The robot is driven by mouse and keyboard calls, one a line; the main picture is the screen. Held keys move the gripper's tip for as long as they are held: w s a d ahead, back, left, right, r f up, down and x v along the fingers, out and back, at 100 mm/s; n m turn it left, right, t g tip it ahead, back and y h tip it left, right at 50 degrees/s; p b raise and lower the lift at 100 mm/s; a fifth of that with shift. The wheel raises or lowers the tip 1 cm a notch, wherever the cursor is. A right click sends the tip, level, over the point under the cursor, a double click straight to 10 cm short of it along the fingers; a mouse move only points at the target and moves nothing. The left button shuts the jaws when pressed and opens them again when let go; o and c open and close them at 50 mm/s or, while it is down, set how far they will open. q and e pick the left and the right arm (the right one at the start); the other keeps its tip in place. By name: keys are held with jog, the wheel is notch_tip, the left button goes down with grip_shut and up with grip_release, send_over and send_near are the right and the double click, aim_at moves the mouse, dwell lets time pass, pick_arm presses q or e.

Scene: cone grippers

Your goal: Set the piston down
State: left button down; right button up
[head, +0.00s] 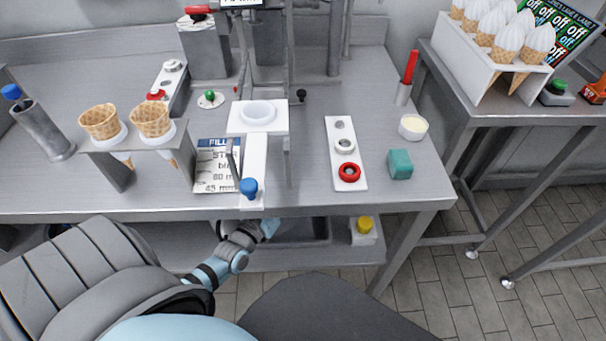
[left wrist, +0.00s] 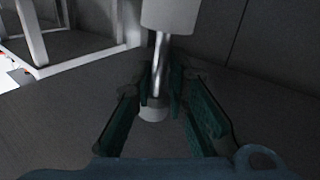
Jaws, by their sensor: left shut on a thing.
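In the left wrist view the piston shows as a shiny metal rod (left wrist: 159,55) with a pale cylinder (left wrist: 171,14) at the top of the picture and a grey disc-like end (left wrist: 152,109) below. My left gripper (left wrist: 161,88), with dark teal pads, is shut on the rod. In the head view my left arm comes in from the left, and its wrist (head: 236,250) is below the front edge of the steel table (head: 300,202). The fingers and the piston are hidden there. My right gripper is not in view.
A lower shelf (head: 190,240) holds a yellow-topped jar (head: 364,232). A stand with waffle cones (head: 152,121), a label card (head: 216,172), a white button strip (head: 333,135) and a teal block (head: 400,164) stand on top.

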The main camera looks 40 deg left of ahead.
pick_arm(q)
jog(key=shift+n, duration=0.4)
jog(key=f+b, duration=0.2)
jog(key=d+f+b, duration=0.1)
jog(key=f+b, duration=0.1)
jog(key=shift+s+d+f, duration=0.15)
jog(key=shift+f, duration=0.1)
jog(key=f+b, duration=0.1)
jog(key=f, duration=0.1)
jog(key=f+b, duration=0.2)
jog(key=shift+w+f, duration=0.2)
jog(key=shift+f, duration=0.05)
jog(key=shift+f+b, duration=0.35)
jog(key=shift+b, duration=0.05)
jog(key=shift+s+r, duration=0.1)
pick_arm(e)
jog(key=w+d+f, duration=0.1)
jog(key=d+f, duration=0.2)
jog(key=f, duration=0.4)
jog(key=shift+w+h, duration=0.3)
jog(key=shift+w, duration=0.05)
